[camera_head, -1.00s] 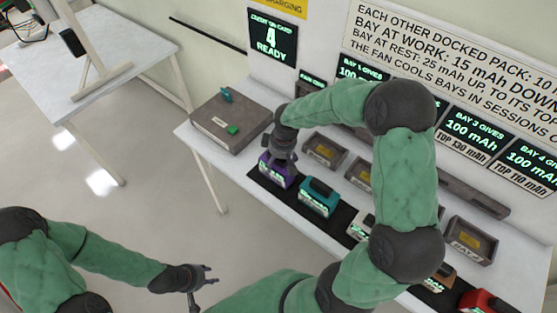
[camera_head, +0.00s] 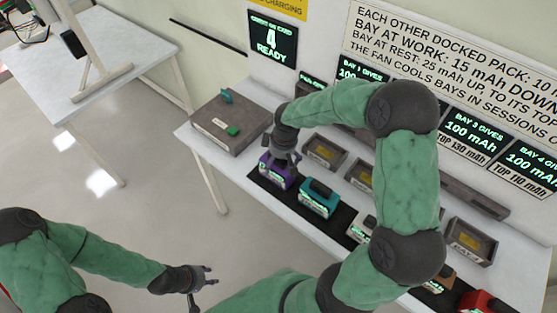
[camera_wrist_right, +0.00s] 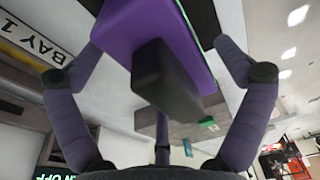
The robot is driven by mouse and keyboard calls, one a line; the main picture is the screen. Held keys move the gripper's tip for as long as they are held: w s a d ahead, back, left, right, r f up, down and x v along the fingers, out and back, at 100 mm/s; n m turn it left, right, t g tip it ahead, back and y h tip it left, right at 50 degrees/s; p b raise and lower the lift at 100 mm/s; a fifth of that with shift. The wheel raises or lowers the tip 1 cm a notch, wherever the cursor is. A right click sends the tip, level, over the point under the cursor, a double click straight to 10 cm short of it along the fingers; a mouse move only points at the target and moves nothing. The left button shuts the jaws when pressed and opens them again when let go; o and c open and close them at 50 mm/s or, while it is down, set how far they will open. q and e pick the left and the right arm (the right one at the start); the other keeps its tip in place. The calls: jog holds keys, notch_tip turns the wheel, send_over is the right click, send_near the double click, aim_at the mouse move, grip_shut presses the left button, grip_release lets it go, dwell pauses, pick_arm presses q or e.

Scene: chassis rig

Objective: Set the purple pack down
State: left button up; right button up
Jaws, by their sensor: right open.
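The purple pack (camera_head: 276,176) stands at the left end of the black mat (camera_head: 335,223) on the long bench. In the right wrist view the purple pack (camera_wrist_right: 152,22) fills the top middle, with its dark handle (camera_wrist_right: 165,80) toward the camera. My right gripper (camera_head: 283,161) is over the pack from above. In the wrist view, the right gripper's fingers (camera_wrist_right: 160,48) are spread on both sides of the handle, with gaps visible. My left gripper (camera_head: 205,280) is low in the head view, away from the bench, its fingers apart and empty.
A teal pack (camera_head: 318,200) stands close to the right of the purple one. Bay trays (camera_head: 324,151) line the bench behind the mat. A grey box (camera_head: 222,128) sits at the left end. My right arm hides part of the bench.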

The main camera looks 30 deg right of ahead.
jog(key=r, duration=0.3)
jog(key=s+r+p, duration=0.1)
jog(key=r, duration=0.3)
jog(key=r+p, duration=0.1)
jog(key=r, duration=0.3)
jog(key=shift+s+d+r, duration=0.1)
jog(key=shift+s+d, duration=0.2)
jog(key=shift+d, duration=0.05)
